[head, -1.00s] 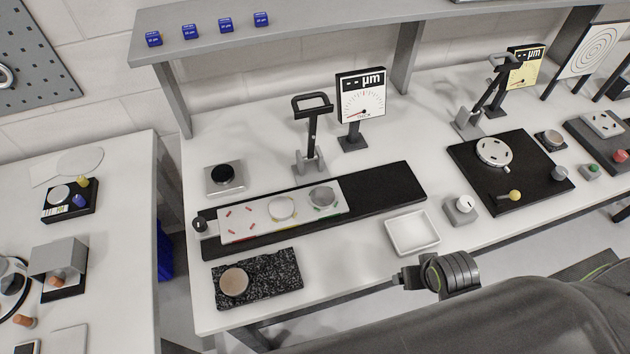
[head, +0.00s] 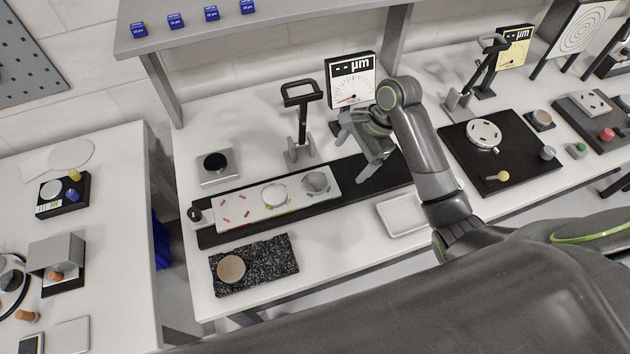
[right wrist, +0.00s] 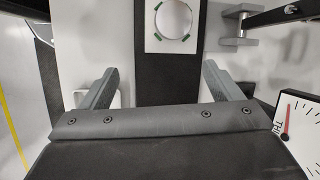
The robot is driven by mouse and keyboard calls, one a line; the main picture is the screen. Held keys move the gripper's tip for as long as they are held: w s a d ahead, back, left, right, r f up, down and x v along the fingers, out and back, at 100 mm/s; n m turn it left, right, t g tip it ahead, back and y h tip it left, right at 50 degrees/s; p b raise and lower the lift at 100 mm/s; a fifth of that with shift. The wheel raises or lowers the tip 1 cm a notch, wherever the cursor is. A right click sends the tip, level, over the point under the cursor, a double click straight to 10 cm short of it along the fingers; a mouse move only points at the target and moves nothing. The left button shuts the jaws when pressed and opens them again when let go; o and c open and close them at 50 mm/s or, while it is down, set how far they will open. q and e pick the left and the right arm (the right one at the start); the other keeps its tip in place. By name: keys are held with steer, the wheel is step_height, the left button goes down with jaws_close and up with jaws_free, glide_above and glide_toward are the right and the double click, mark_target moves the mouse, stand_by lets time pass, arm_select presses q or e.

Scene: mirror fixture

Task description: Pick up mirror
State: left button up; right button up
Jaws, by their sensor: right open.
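A round silver disc that looks like a mirror (head: 316,182) lies at the right end of a white carriage plate (head: 232,226) on a long black rail (head: 225,236). It shows at the top of the right wrist view (right wrist: 173,18), between small green marks. A second pale round piece (head: 274,194), with yellow marks, lies to its left on the plate. My right gripper (head: 372,174) is open and empty above the rail, to the right of the disc. In the right wrist view, its fingers (right wrist: 160,85) are wide apart over bare black rail. My left gripper is not in view.
A lever clamp (head: 301,125) and a dial gauge (head: 351,82) stand behind the rail. A white tray (head: 396,218) sits in front. A speckled slab (head: 275,262) bears a copper-toned disc (head: 231,269). A black board (head: 500,175) stands right.

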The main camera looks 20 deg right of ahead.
steer(key=w+a+r+m, duration=0.1)
steer(key=w+r+m, duration=0.2)
steer(key=r, duration=0.2)
steer(key=b, duration=0.6)
glide_toward(316, 182)
steer(key=shift+w+a+f+g+y, duration=0.4)
steer(key=shift+w+f, duration=0.1)
steer(key=shift+f, duration=0.15)
steer(key=shift+a+f+p, duration=0.2)
steer(key=shift+f+p, duration=0.15)
steer(key=shift+f, duration=0.25)
steer(key=x, duration=0.2)
steer(key=p+x, duration=0.1)
steer(key=x, duration=0.1)
steer(key=shift+s+d+f, duration=0.15)
steer(key=shift+d, duration=0.2)
steer(key=shift+a+f, duration=0.25)
steer(key=shift+f, duration=0.35)
steer(key=c, duration=1.2)
